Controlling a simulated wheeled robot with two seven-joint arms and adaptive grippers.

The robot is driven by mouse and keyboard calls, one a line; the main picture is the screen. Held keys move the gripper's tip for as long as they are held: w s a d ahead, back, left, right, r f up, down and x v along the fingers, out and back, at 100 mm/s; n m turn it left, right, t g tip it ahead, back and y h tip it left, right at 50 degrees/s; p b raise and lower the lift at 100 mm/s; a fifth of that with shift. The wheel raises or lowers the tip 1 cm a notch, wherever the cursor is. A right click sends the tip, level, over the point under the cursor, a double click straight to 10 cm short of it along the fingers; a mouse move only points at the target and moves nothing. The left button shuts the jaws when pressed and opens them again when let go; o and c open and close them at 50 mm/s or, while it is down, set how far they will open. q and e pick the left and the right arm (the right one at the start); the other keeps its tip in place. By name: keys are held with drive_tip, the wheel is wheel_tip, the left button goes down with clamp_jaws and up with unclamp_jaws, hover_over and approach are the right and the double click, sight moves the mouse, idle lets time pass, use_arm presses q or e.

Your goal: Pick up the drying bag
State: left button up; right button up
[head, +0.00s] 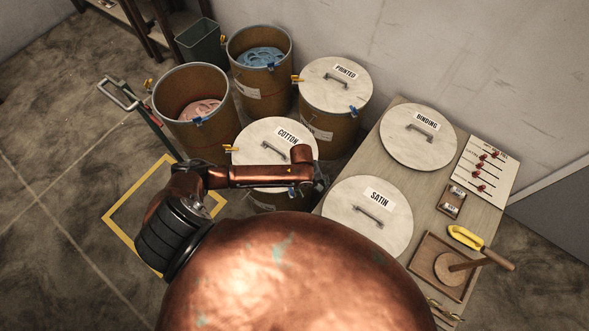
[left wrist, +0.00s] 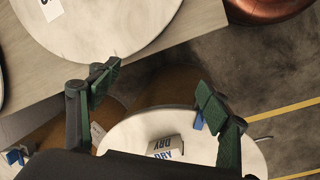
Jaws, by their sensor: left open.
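The drying bag (left wrist: 166,148) is a small pale packet marked "DRY". In the left wrist view it lies on a round white lid (left wrist: 120,142), near the bottom of the picture. My left gripper (left wrist: 157,90) is open, with its green-padded fingers apart and nothing between them. The bag shows below the gap between the fingers, and its lower edge is cut off by the gripper body. In the head view my left gripper (head: 318,184) is over the right edge of the COTTON lid (head: 262,135), and the bag is hidden there. My right gripper is in neither view.
Fibre drums with blue (head: 262,57) and pink contents (head: 203,108) stand behind, beside the closed PRINTED drum (head: 336,82).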

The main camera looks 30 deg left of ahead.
use_arm(q)
drive_tip(key=w+a+n, duration=0.2)
drive_tip(key=a, duration=0.2)
drive_tip(key=w+a+r+n+y, duration=0.1)
drive_tip(key=w+a+n, duration=0.1)
drive_tip(key=a+n, duration=0.1)
drive_tip(key=w+a+n+y, duration=0.1)
drive_tip(key=w+a+n, duration=0.1)
drive_tip(key=a, duration=0.3)
drive_tip(key=shift+a+r+n+g, duration=0.3)
drive_tip(key=shift+r+n+g, duration=0.1)
drive_tip(key=shift+w+a+f, duration=0.1)
drive_tip(key=shift+a+f, duration=0.1)
drive_tip(key=shift+f, duration=0.1)
drive_tip(key=f+b, duration=0.1)
drive_tip(key=f, duration=0.2)
drive_tip(key=f+b, duration=0.1)
drive_tip(key=f, duration=0.3)
drive_tip(key=shift+w+a, duration=0.15)
drive_tip(key=shift+w, duration=0.05)
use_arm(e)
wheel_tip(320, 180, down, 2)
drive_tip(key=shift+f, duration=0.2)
use_arm(q)
drive_tip(key=shift+c, duration=0.7)
drive_tip(key=c, duration=1.1)
